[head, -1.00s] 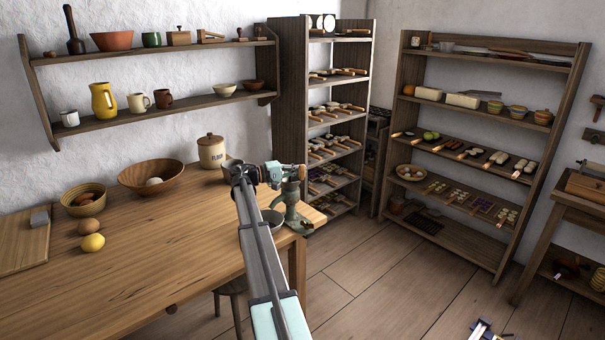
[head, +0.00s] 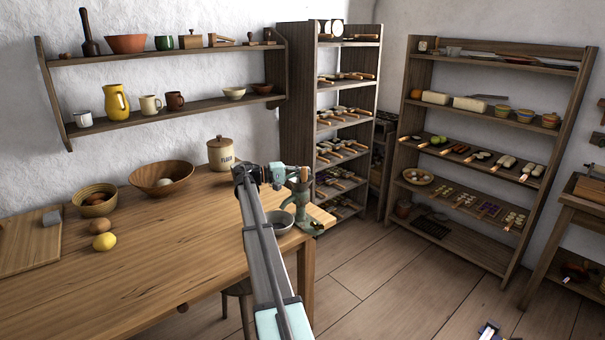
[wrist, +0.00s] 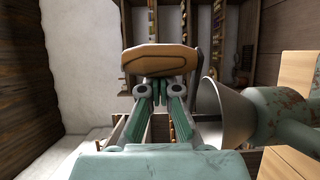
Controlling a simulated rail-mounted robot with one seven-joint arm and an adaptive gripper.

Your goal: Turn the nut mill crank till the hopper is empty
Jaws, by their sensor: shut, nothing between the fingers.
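The green nut mill (head: 301,207) is clamped at the right end of the wooden table (head: 170,255). In the wrist view, its grey cone-shaped hopper (wrist: 228,112) and worn green body (wrist: 285,112) are at the right. The inside of the hopper is hidden, so I cannot tell what it holds. A wooden crank handle (wrist: 160,57) lies across the view just beyond my gripper's tips. My gripper (wrist: 158,88) is shut and empty, beside the hopper. In the head view my gripper (head: 288,175) is at the mill's top. A metal bowl (head: 279,225) stands by the mill's base.
The flour jar (head: 221,153), a wooden bowl (head: 160,183), a smaller bowl (head: 94,200) and a lemon (head: 104,242) are on the table. Loaded shelves (head: 480,155) stand behind on the right. The front middle of the table is clear, and a stool (head: 236,290) is beneath.

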